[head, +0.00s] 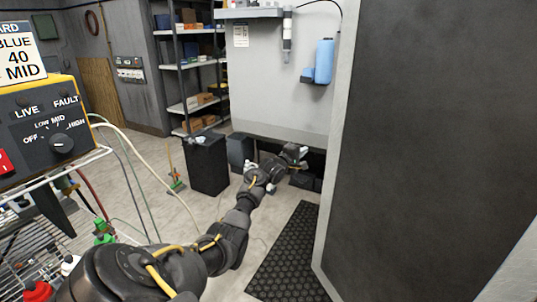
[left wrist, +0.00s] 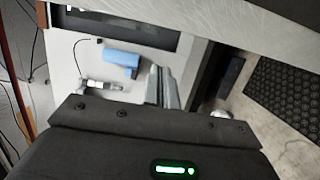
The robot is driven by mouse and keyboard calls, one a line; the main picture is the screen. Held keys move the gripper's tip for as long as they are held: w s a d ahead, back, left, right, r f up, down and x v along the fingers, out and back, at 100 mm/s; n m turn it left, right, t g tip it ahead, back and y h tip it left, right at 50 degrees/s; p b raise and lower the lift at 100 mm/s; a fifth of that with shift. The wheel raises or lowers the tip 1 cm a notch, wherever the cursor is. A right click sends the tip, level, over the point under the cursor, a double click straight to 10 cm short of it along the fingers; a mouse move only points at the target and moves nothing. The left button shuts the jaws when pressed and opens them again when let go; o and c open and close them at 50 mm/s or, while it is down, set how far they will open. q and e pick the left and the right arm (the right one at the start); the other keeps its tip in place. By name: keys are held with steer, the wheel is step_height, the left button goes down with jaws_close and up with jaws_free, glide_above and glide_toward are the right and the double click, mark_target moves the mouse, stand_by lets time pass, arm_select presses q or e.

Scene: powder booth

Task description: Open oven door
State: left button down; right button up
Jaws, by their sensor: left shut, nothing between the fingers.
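A large dark panel with a pale metal edge (head: 430,130) fills the right of the head view and looks like the oven door. No handle shows on it, and I cannot tell how far it stands open. My left arm reaches forward from the lower left. Its gripper (head: 298,153) is left of the panel's edge, in front of the pale booth wall, and appears apart from the panel. In the left wrist view its fingers (left wrist: 164,86) are shut and empty, below a brushed metal edge (left wrist: 200,15). My right gripper is out of view.
A black ridged mat (head: 285,255) lies on the floor beside the panel. A black bin (head: 206,163) stands left of my gripper. A control box (head: 45,130) on a wire rack is at the left. A blue bottle (head: 324,61) hangs on the booth wall (head: 265,75). Shelves stand behind.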

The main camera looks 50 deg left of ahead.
arm_select(q)
steer(key=s+a+b, duration=0.2)
steer(key=s+a, duration=0.1)
steer(key=s, duration=0.6)
steer(key=shift+s+b, duration=0.35)
steer(key=shift+b, duration=0.05)
steer(key=shift+w+a, duration=0.1)
